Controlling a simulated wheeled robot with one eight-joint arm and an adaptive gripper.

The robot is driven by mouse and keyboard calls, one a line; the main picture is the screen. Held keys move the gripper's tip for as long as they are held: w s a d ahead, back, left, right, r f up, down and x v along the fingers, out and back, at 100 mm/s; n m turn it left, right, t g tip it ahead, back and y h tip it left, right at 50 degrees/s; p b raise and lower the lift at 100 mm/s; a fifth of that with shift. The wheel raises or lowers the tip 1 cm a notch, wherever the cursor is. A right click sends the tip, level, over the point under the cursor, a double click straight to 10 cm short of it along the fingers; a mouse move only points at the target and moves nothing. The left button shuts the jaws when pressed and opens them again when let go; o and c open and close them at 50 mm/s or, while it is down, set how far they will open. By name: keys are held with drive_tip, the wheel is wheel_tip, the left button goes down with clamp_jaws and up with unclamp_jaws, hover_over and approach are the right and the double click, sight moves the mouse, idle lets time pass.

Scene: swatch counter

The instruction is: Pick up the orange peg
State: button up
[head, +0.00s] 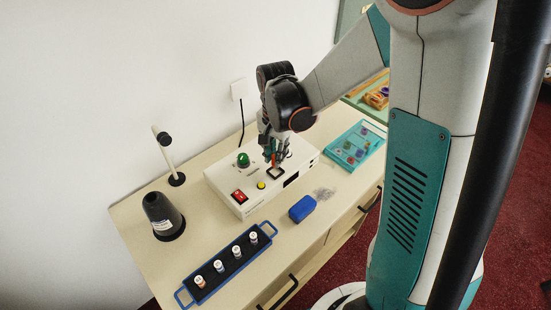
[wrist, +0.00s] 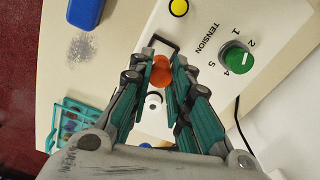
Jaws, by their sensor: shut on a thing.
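The orange peg (wrist: 160,72) is between the two fingers of my gripper (wrist: 163,82) in the wrist view, and the fingers are shut on it. In the head view the orange peg (head: 274,159) shows as a small upright orange piece below my gripper (head: 275,155), over the white box (head: 222,182). A black square frame (wrist: 163,42) on the box top lies right by the peg. I cannot tell whether the peg's lower end touches the box. A small white round part (wrist: 153,101) with a dark centre shows beside the peg, between the fingers.
The box carries a green knob (head: 243,160), a red switch (head: 239,196) and a yellow button (head: 261,185). A blue block (head: 302,208), a blue rack (head: 183,296) with several vials, a black cone (head: 161,214) and a teal tray (head: 372,134) stand around it.

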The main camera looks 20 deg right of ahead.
wheel_tip(320, 180, up, 16)
drive_tip(key=p, duration=0.3)
drive_tip(key=shift+r+p, duration=0.2)
drive_tip(key=shift+p, duration=0.1)
drive_tip(key=shift+s, duration=0.15)
